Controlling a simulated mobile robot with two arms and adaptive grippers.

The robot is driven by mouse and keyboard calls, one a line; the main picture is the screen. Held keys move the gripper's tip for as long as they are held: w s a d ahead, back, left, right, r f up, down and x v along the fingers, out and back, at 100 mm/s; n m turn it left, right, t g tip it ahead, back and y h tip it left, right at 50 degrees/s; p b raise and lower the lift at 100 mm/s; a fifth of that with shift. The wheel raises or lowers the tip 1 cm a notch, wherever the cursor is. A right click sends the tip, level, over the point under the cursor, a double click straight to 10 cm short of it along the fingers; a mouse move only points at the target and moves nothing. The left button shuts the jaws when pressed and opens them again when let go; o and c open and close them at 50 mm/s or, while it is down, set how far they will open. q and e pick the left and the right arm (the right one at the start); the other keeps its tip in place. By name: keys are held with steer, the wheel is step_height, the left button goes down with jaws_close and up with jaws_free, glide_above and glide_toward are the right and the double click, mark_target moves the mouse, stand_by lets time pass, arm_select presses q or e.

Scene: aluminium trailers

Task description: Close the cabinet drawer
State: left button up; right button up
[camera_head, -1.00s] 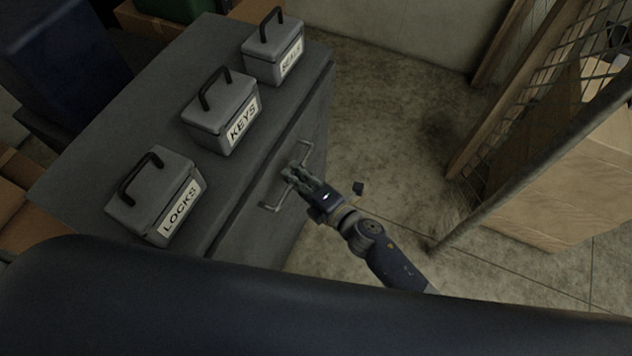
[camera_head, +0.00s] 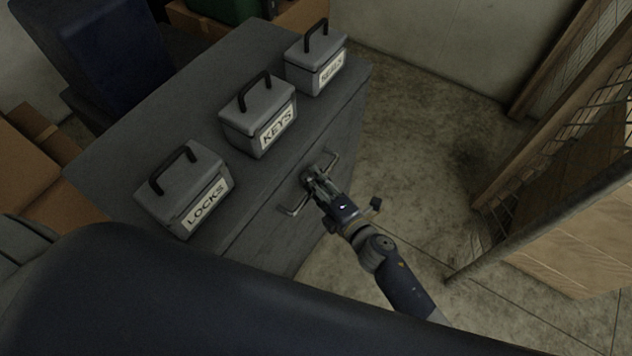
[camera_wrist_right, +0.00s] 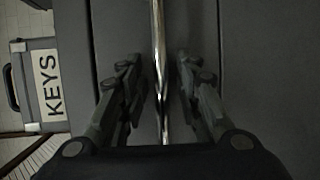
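The grey cabinet (camera_head: 110,165) stands left of centre in the head view. Its drawer front (camera_head: 270,235) faces right and carries a metal bar handle (camera_head: 327,163). I cannot tell clearly how far out the drawer is. My right gripper (camera_head: 308,178) is at the middle of this handle. In the right wrist view the shiny handle bar (camera_wrist_right: 158,70) runs between the fingers of the right gripper (camera_wrist_right: 158,85), with a gap visible on each side. The right gripper is open around the bar. My left gripper is not in view.
Grey boxes labelled LOCKS (camera_head: 178,185), KEYS (camera_head: 255,105) and SEALS (camera_head: 313,60) stand on the cabinet top. The floor (camera_head: 425,130) right of the cabinet is largely clear. A mesh partition (camera_head: 560,150) and cartons (camera_head: 580,240) stand farther right.

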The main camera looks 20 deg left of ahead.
steer(key=v, duration=1.2)
stand_by(0.3)
